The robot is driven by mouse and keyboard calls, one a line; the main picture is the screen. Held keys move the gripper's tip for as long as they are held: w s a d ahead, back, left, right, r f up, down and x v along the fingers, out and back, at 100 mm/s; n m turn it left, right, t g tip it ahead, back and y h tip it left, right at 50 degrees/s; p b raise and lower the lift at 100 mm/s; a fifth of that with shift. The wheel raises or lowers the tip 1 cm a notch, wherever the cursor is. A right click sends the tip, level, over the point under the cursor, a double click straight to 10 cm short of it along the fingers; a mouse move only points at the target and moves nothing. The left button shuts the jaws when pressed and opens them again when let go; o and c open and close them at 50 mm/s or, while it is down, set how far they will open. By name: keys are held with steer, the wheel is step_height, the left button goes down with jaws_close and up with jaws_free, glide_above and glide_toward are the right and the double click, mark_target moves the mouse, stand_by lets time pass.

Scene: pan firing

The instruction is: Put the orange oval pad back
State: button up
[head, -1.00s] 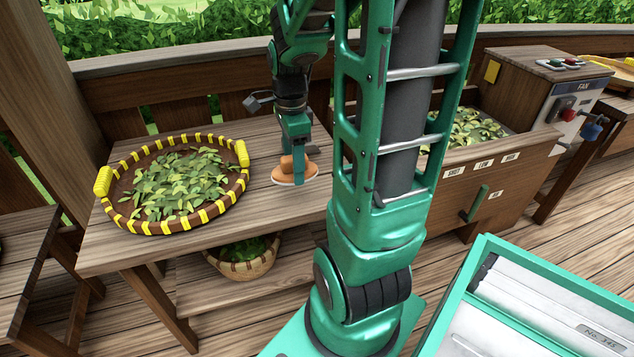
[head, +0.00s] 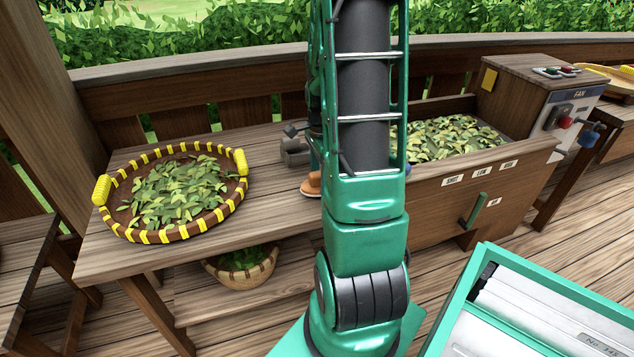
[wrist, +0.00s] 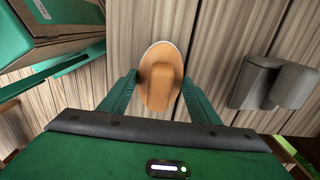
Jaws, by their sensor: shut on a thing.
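The orange oval pad (wrist: 161,62) shows in the wrist view between the fingers of my gripper (wrist: 160,92), which is shut on it. The pad has a raised orange grip on top and a pale rim at its far edge. In the head view only the left part of the pad (head: 311,184) shows, over the right part of the wooden table (head: 262,211). My own arm hides the rest of it and most of my gripper there. I cannot tell whether the pad touches the table.
A yellow-trimmed basket of leaves (head: 240,163) stands at left. The leaf-filled wooden pan unit (head: 440,190) stands at right. Bare table lies between basket and pad.

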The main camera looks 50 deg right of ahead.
mark_target(319, 172)
steer(key=shift+f, duration=0.7)
steer(key=shift+f, duration=0.2)
steer(key=o, duration=1.7)
steer(key=shift+o, duration=0.2)
steer(key=shift+w+r, duration=0.1)
steer(key=shift+r, duration=0.05)
step_height(319, 172, up, 10)
steer(key=shift+f, duration=0.25)
steer(key=shift+a+r, duration=0.2)
steer(key=shift+r, duration=0.4)
steer(key=s+a+r+n, duration=0.4)
steer(key=s+a+n, duration=1)
steer(key=a+n, duration=0.2)
steer(key=shift+a+n, duration=0.3)
steer(key=shift+n, duration=0.7)
